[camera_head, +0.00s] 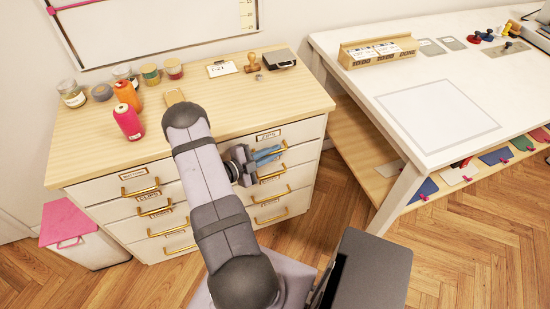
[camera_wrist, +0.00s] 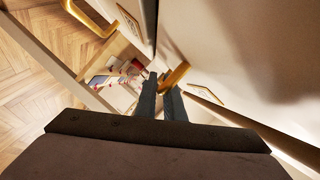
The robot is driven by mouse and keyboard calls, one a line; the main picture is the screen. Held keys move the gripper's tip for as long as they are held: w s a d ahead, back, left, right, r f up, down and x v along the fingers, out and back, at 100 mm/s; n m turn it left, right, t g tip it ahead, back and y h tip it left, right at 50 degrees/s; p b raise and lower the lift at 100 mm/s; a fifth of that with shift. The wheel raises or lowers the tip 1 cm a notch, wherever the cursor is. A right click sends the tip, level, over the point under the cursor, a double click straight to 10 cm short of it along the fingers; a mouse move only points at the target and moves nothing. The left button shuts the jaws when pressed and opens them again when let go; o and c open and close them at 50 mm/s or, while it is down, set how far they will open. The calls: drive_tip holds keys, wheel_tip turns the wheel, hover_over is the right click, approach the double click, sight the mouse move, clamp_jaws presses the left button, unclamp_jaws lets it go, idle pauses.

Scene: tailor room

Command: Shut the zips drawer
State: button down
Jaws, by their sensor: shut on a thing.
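The zips drawer (camera_head: 300,151) is the top right drawer of a white cabinet with a wooden top. Its small label (camera_head: 265,135) sits above a brass handle. Its front looks about flush with the cabinet; I cannot tell whether a small gap is left. My gripper (camera_head: 268,155) is in front of this drawer at handle height, with its fingers shut on the handle. In the wrist view the fingers of my gripper (camera_wrist: 171,92) meet the brass handle (camera_wrist: 175,75), with pale drawer fronts to the right. The fingers and arm hide part of the handle and drawer front.
Other drawers with brass handles (camera_head: 141,192) lie left and below. Thread spools (camera_head: 128,121), jars and a stamp (camera_head: 253,62) stand on the cabinet top. A white table (camera_head: 475,100) is at the right. A pink-lidded bin (camera_head: 70,222) is at the left. The wooden floor in front is open.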

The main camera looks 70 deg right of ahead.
drive_tip(key=shift+w+d+r, duration=0.15)
drive_tip(key=shift+w, duration=0.1)
drive_tip(key=c, duration=2.2)
unclamp_jaws()
drive_tip(key=shift+o, duration=0.2)
drive_tip(key=shift+w+a, duration=0.25)
drive_tip(key=shift+a, duration=0.05)
drive_tip(key=b+v, duration=0.1)
drive_tip(key=v, duration=0.5)
drive_tip(key=shift+a, duration=0.35)
drive_tip(key=shift+r, duration=0.1)
